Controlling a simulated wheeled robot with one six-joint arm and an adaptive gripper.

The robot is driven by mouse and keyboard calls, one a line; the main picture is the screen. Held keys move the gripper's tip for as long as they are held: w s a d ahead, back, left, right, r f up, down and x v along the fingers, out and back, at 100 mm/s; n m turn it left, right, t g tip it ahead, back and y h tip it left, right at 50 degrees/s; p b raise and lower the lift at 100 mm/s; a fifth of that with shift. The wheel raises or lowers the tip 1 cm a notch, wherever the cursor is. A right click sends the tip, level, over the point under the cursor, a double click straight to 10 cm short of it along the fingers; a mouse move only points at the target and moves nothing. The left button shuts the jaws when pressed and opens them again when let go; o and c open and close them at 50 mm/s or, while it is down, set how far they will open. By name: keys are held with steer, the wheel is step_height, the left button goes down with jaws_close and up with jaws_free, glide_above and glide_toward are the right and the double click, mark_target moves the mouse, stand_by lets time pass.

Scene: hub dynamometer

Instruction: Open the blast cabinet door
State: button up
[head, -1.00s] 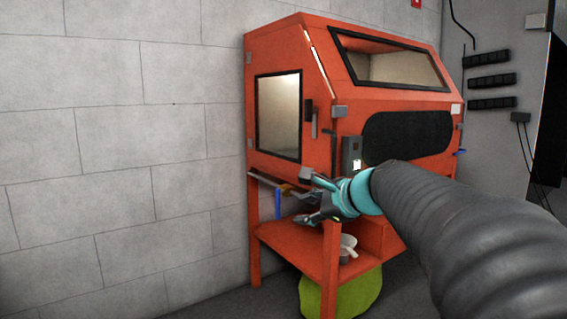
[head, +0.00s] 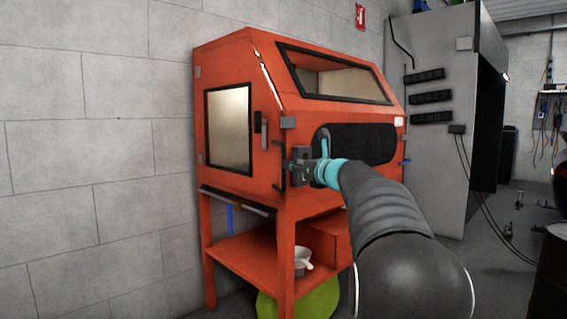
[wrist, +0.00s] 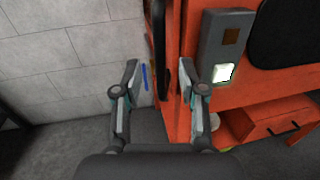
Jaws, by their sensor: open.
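The blast cabinet (head: 245,65) is an orange box on legs against the wall. Its left side carries the door, with a black-framed window (head: 228,128) and a dark latch piece (head: 257,122); the door looks shut. A thin dark upright bar (head: 282,160) is at the front left corner. My gripper (head: 294,166) is beside this corner, in front of the cabinet. In the wrist view my gripper (wrist: 160,75) is open and empty, its fingers spread. A dark upright bar (wrist: 158,45) shows ahead between the fingers, probably the same one. Contact cannot be told.
A grey switch box (wrist: 228,45) with a lit button is right of the fingers in the wrist view. The lower shelf (head: 245,250) holds a white pot (head: 301,262). A green rounded thing (head: 318,303) is underneath. Free floor is left of the cabinet.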

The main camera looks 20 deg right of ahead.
steer(key=w+a, duration=0.1)
steer(key=w, duration=0.5)
steer(key=shift+w+p, duration=0.3)
steer(key=shift+p, duration=0.05)
jaws_close()
